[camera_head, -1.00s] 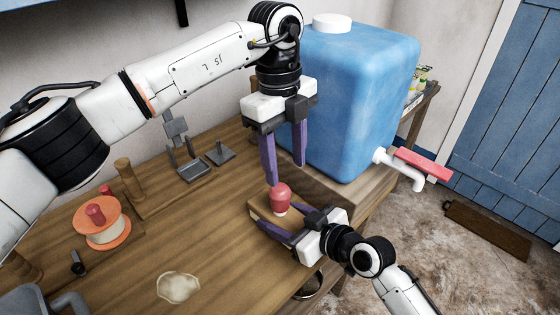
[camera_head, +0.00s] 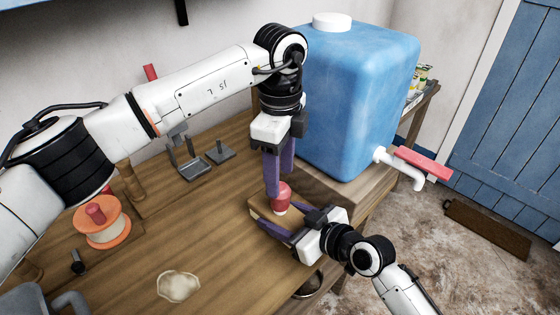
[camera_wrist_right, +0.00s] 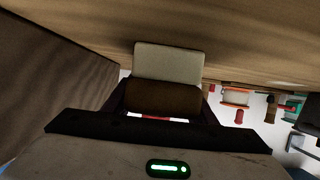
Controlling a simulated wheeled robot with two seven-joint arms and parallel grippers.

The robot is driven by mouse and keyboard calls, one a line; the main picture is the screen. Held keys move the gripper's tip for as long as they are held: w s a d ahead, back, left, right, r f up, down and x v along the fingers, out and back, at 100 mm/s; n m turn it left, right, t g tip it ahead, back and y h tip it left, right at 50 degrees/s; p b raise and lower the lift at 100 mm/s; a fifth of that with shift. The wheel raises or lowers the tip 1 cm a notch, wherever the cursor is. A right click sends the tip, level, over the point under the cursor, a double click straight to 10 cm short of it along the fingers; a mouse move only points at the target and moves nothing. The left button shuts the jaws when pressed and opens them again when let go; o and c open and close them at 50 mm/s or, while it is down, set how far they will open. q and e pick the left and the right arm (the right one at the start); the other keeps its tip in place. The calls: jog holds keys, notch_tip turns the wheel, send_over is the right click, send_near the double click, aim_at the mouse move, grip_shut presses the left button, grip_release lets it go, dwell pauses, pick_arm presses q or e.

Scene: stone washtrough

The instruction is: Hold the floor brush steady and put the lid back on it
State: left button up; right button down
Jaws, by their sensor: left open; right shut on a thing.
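The floor brush (camera_head: 258,213) appears as a small wooden block low on the table edge. My right gripper (camera_head: 281,219) is shut on it, its purple fingers on either side. In the right wrist view a brown block (camera_wrist_right: 163,98) and a pale block (camera_wrist_right: 168,62) show between the fingers. My left gripper (camera_head: 280,180) is open and points down at the red piece. One finger partly overlaps it; contact cannot be told.
A big blue water tank (camera_head: 355,95) with a red-handled tap (camera_head: 423,165) stands right behind the grippers. An orange-rimmed spool (camera_head: 101,235), grey metal stands (camera_head: 196,170) and a pale flat patch (camera_head: 178,286) are on the wooden table (camera_head: 215,240). The table's middle is clear.

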pick_arm(q)
send_over(280, 215)
jog(key=w, duration=0.2)
jog(key=shift+s+f, duration=0.15)
jog(key=shift+f, duration=1.25)
jog(key=shift+s+f, duration=0.1)
jog(key=shift+f, duration=1.25)
